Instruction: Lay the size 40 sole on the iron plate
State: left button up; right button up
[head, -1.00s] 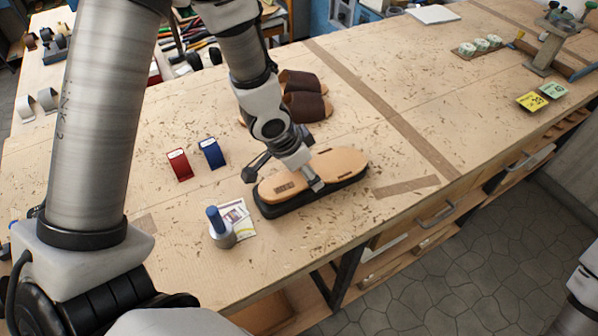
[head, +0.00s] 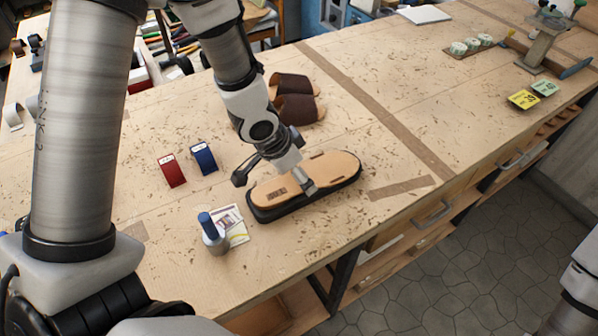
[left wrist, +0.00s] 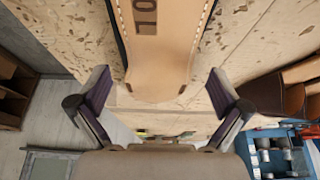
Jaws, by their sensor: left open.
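The tan sole (head: 335,168) lies flat on a dark sole-shaped plate (head: 300,203), whose black rim shows around it. A dark size mark is on the sole's left part in the head view. In the left wrist view the sole (left wrist: 165,70) fills the top middle, with a partly cut-off number ending in 0. My left gripper (head: 302,180) is over the sole's middle in the head view. In the left wrist view its two fingers (left wrist: 159,82) stand wide apart, one on each side of the sole, holding nothing. My right gripper is outside the views; part of my right arm shows at right.
Brown sandal uppers (head: 298,108) lie behind my left gripper. The bench right of the plate is mostly clear.

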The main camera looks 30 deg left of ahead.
pick_arm(q)
jog(key=p+v, duration=0.3)
jog(key=v, duration=0.8)
